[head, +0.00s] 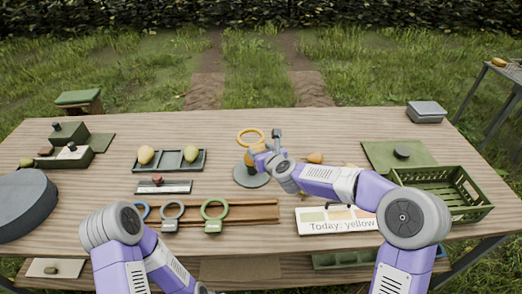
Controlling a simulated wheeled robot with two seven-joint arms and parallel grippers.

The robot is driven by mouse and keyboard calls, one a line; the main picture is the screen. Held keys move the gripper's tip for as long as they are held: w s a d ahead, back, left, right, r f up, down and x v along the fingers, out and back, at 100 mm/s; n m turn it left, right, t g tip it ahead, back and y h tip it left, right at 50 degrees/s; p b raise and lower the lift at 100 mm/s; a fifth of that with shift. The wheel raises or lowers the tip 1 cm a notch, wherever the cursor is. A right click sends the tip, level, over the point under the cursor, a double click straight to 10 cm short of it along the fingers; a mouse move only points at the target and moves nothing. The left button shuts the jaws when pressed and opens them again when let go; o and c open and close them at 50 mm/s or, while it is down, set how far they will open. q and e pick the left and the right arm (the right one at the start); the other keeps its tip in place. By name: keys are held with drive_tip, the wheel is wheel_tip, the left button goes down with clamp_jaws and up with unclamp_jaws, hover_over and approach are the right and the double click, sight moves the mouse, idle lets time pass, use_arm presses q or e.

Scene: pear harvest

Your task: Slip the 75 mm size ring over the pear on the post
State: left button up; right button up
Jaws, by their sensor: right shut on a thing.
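A yellow ring (251,130) is held up near the middle of the table. My right gripper (269,149) is shut at the ring's right side, on its handle as far as I can see. An orange-yellow pear (249,158) stands just below the ring in the picture, over a round grey base (251,181); the post is mostly hidden. The ring looks higher than the pear, not around it, but the depth between them is hard to tell. Size markings cannot be read. My left arm comes in at the lower left; its gripper is out of view.
Blue (142,217), grey (172,224) and green (213,227) rings sit on a wooden rack (255,215) in front. A grey tray (175,168) with two pears stands left. A green crate (452,214) and a sign (318,227) reading "Today: yellow" are right.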

drive_tip(key=shift+f+b, duration=4.05)
drive_tip(key=shift+f, duration=2.75)
drive_tip(key=shift+f, duration=0.1)
drive_tip(key=o, duration=1.1)
drive_tip(key=shift+p+v, duration=0.6)
drive_tip(key=shift+v, duration=3.2)
